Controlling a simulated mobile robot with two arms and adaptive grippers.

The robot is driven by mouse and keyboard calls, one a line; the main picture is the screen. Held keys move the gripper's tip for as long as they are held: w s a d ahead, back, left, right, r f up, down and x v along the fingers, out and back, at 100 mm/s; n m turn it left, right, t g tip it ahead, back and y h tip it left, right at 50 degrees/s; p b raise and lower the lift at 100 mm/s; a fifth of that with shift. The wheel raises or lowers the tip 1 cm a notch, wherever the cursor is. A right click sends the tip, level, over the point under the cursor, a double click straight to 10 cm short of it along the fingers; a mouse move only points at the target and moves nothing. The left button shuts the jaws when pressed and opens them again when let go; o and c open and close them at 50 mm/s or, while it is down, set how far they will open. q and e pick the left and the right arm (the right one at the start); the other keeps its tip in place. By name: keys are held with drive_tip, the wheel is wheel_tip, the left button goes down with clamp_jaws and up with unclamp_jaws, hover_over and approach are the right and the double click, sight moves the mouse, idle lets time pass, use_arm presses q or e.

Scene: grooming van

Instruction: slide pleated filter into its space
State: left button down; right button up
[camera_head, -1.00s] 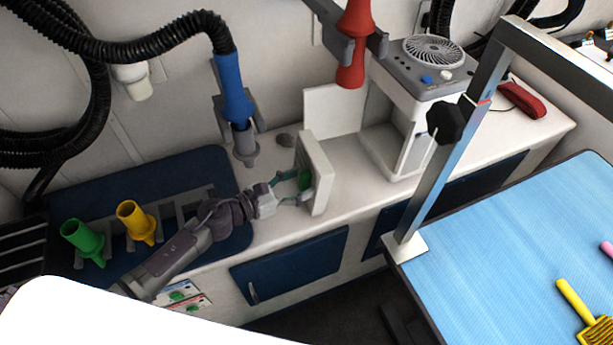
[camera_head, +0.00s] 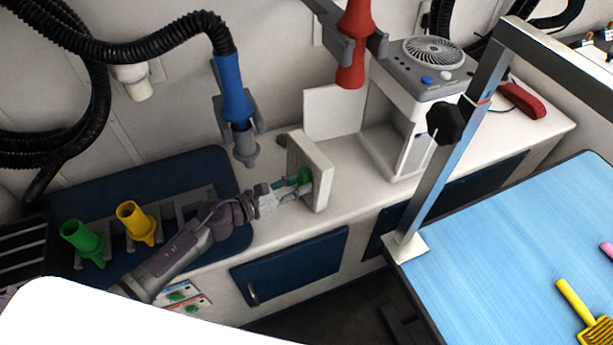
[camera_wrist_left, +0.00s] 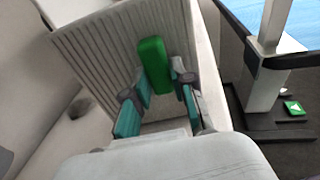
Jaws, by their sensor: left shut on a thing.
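The pleated filter (camera_head: 318,178) is a pale, upright slab with a green tab handle (camera_head: 305,175) on its left face. It stands on the white counter, turned at an angle. Its ribbed face (camera_wrist_left: 95,60) and green tab (camera_wrist_left: 154,66) fill much of the left wrist view. My left gripper (camera_head: 293,184) is shut on the green tab from the left; its teal finger pads (camera_wrist_left: 158,110) show at the tab's lower end. The white dryer housing (camera_head: 420,112) stands to the right with an open, empty bay (camera_head: 386,138). My right gripper is out of view.
A white panel (camera_head: 333,112) stands upright behind the filter, beside the housing. A blue nozzle (camera_head: 234,92) and red nozzle (camera_head: 352,62) hang above. The blue grooming table (camera_head: 500,230) and its metal post (camera_head: 440,160) are at the right. Some counter between filter and housing is clear.

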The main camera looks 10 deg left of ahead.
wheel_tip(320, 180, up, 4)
drive_tip(key=p, duration=0.4)
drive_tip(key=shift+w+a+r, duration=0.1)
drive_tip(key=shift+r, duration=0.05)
idle(0.4)
idle(0.9)
